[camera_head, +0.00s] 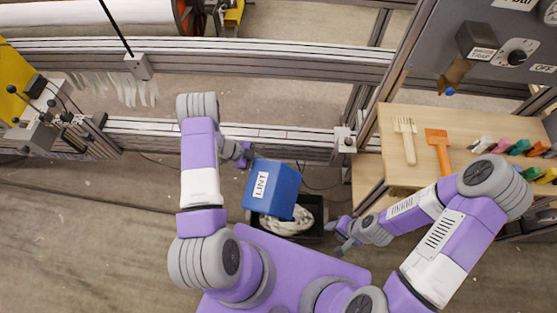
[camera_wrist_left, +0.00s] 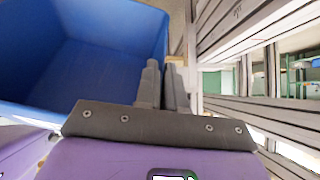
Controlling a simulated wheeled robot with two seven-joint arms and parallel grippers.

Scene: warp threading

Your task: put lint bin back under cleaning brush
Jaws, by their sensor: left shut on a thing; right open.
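The blue lint bin (camera_head: 272,188), labelled LINT, is tilted above a black box in the head view. My left gripper (camera_head: 244,154) is shut on its upper left edge. In the left wrist view, the bin's blue interior (camera_wrist_left: 85,75) looks empty, and the left gripper's fingers (camera_wrist_left: 163,85) are at its wall. My right gripper (camera_head: 340,235) is open and empty, low beside the black box's right side.
The black box (camera_head: 317,212) holds white, rope-like material (camera_head: 287,222). The wooden shelf (camera_head: 395,172) at right carries an orange tool (camera_head: 439,140) and several coloured pieces. Metal rails (camera_head: 280,140) cross behind the bin. Bare floor (camera_head: 90,220) lies open at left.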

